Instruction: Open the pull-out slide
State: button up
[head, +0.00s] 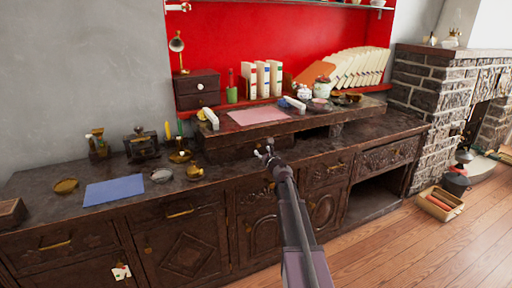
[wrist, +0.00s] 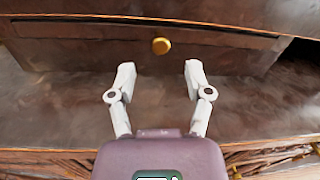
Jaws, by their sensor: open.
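A dark wooden front (wrist: 90,52) with a small round brass knob (wrist: 161,46) is set under the raised top of the sideboard, and it looks like the front of the pull-out slide. It appears closed, flush with the wood around it. In the head view this front (head: 225,153) shows below the raised top, and my arm hides part of it. My gripper (wrist: 160,68) is open and empty, its two fingers spread to either side of the knob's line and a little short of it. In the head view my gripper (head: 265,150) is just before the front.
The dark sideboard top (head: 60,210) runs below the front. A pink sheet (head: 258,116) and white binders (head: 262,80) lie and stand on the raised top. A blue sheet (head: 114,191) and small brass items are at the left. An open gap is right of the front.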

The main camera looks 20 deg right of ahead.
aim_at(259, 146)
jog(key=shift+w+d, duration=0.15)
jog(key=shift+w, duration=2.95)
